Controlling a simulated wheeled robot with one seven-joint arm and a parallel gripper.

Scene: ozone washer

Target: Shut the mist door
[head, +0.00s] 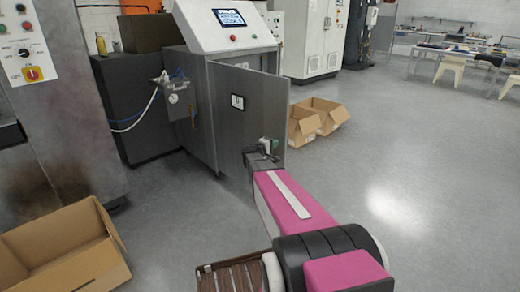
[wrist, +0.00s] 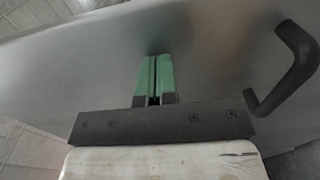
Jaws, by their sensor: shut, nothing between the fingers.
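The mist door (head: 238,112) is a grey metal panel standing ajar on the front of the washer cabinet (head: 228,45). My gripper (head: 268,146) is at the right part of the door's outer face, with its fingers shut and empty. In the wrist view the door's grey face (wrist: 95,65) fills most of the picture. My green fingertips (wrist: 154,75) point at that face, seemingly at or very near it; exact contact is unclear. The black door handle (wrist: 292,68) is to the right of the fingers, apart from them.
Open cardboard boxes (head: 318,119) lie on the floor right of the door. A larger open box (head: 65,247) is at the lower left. A gauge with hoses (head: 174,97) is on the cabinet's left side. The floor to the right is clear.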

